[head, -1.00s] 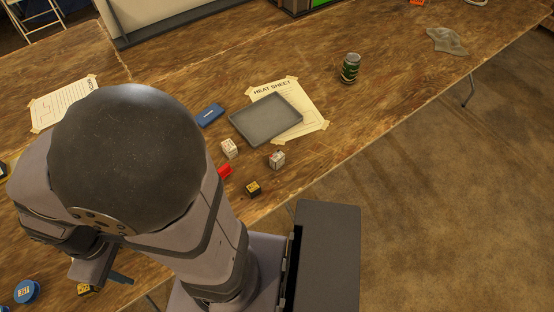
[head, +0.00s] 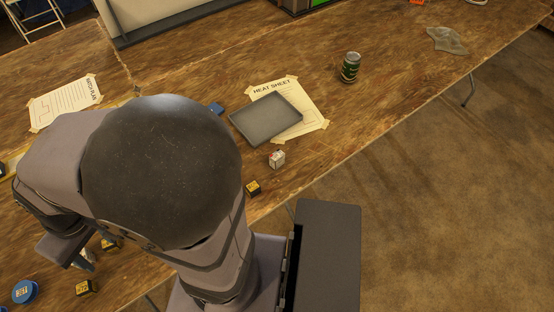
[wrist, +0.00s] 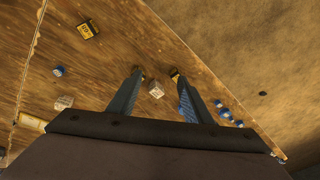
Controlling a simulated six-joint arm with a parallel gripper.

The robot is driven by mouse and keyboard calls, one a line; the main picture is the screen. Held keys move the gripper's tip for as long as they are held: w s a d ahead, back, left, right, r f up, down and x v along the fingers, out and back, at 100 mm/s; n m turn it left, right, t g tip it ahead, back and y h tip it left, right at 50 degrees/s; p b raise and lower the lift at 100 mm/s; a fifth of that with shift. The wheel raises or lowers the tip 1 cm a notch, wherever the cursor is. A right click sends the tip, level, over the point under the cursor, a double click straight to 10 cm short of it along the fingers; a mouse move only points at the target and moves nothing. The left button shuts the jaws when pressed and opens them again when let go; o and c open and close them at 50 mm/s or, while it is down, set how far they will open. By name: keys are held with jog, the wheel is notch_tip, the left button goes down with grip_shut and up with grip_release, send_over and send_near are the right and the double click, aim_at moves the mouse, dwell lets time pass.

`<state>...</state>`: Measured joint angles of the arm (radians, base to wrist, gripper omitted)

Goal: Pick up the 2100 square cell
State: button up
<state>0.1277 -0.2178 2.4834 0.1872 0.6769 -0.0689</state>
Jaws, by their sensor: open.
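The labels on the small cells are too small to read, so I cannot tell which one is the 2100 square cell. In the wrist view my gripper (wrist: 156,73) is open, and a small whitish cube (wrist: 156,89) shows in the gap between its fingers, apparently below them and not held. A yellow-and-black block (wrist: 87,29) lies at the upper left there, and another whitish cube (wrist: 64,102) at the left. In the head view a white cube (head: 277,159) and a black-and-yellow block (head: 253,188) sit right of my arm; another yellow-and-black block (head: 85,287) is at the lower left.
A grey tray (head: 265,120) lies partly over the heat sheet (head: 311,113). A green can (head: 350,67) stands to its right. A round blue thing (head: 25,291) is at the lower left. My arm hides the middle of the table. The table's front edge is close by.

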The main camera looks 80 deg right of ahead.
jog(key=w+d+m+t+h+b, duration=0.1)
jog(key=w+d+m+t+h, duration=0.2)
jog(key=d, duration=0.4)
jog(key=w+d+m+t, duration=0.1)
jog(key=w+d+m, duration=0.3)
jog(key=w+d, duration=0.15)
jog(key=s+d+m+g+h+b, duration=0.1)
jog(key=s+d+m+h, duration=0.25)
jog(key=d, duration=0.55)
jog(key=s+d+m+g+h+b, duration=0.1)
jog(key=s+d+m+h, duration=0.3)
jog(key=d, duration=0.6)
jog(key=m+g+h+b, duration=0.1)
jog(key=m+g, duration=0.8)
jog(key=g, duration=0.4)
send_over(274, 156)
jog(key=w+a, duration=0.1)
jog(key=a, duration=0.1)
jog(key=f, duration=1.6)
jog(key=shift+w, duration=0.25)
jog(key=shift+f, duration=0.45)
jog(key=shift+p+x, duration=0.9)
jog(key=shift+x, duration=2.75)
